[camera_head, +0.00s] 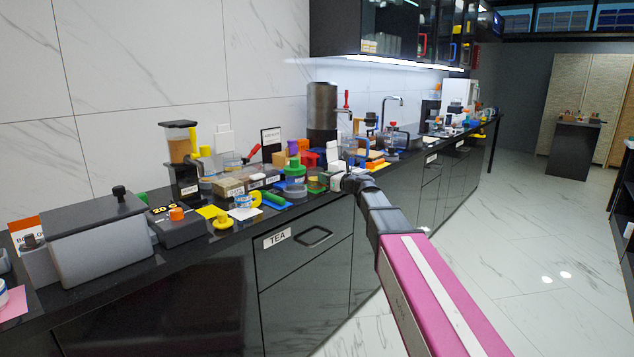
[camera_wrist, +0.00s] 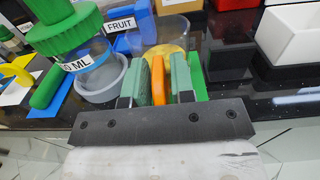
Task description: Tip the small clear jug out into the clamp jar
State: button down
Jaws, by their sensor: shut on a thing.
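My gripper (camera_wrist: 158,82) is shut on an upright orange piece, which looks like the handle of the small clear jug (camera_wrist: 172,28). The jug is just beyond the fingers, with yellow showing low in it; the fingers hide part of it. In the head view my gripper (camera_head: 329,182) is low over the counter's front edge. A clear jar with a thick green top and a label ending in "ML" (camera_wrist: 92,58) stands left of the jug, in or behind a grey round holder. It also shows in the head view (camera_head: 295,171). I cannot tell if it is the clamp jar.
A blue "FRUIT" holder (camera_wrist: 125,40) is behind the jug. A white box (camera_wrist: 292,35) on a black base stands at right, with bare dark counter in front. Yellow and blue pieces (camera_wrist: 18,75) crowd the left. A tall dark urn (camera_head: 322,112) stands behind.

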jog(key=shift+r, duration=2.45)
